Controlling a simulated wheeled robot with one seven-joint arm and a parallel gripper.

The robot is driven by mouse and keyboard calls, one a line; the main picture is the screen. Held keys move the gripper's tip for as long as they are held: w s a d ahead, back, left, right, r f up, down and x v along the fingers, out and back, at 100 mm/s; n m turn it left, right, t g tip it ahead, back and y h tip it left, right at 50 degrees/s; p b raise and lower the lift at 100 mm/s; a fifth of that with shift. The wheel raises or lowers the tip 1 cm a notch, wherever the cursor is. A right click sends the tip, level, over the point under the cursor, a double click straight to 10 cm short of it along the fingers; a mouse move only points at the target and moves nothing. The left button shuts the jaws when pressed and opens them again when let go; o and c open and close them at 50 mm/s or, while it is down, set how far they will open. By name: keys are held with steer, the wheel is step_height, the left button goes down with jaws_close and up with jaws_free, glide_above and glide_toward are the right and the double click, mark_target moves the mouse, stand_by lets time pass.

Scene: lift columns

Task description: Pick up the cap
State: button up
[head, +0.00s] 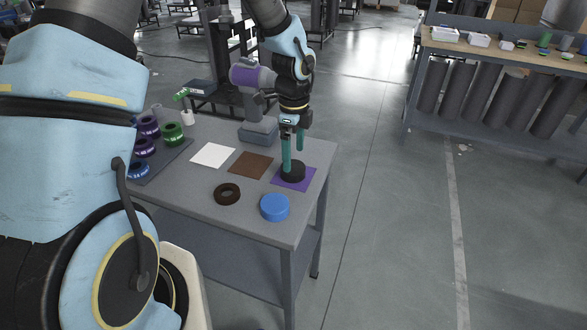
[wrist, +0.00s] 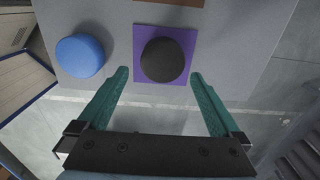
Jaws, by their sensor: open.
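A round black cap-like disc (head: 294,173) lies on a purple square (head: 281,184) near the table's right edge. It also shows in the wrist view (wrist: 162,60), on the purple square (wrist: 143,76). A round blue cap-like piece (head: 274,208) sits on the bare table near the front corner, also at the left of the wrist view (wrist: 82,56). My gripper (head: 293,161) is open, its teal fingers pointing down at the black disc. In the wrist view, my gripper (wrist: 160,73) has a fingertip on either side of the disc's lower edge, with gaps visible. Nothing is held.
Several coloured rings, one green (head: 172,134), stand at the left. Open floor lies to the right.

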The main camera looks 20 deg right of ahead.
mark_target(293, 167)
steer(key=shift+w+f+p, duration=0.15)
steer(key=shift+f+p, duration=0.35)
steer(key=shift+f, duration=0.85)
steer(key=shift+w+f+p, duration=0.1)
steer(key=shift+f+p, duration=0.4)
steer(key=shift+f, duration=0.8)
steer(key=shift+c, duration=0.4)
steer(key=c, duration=1.1)
step_height(293, 167, up, 12)
steer(key=shift+f, duration=0.1)
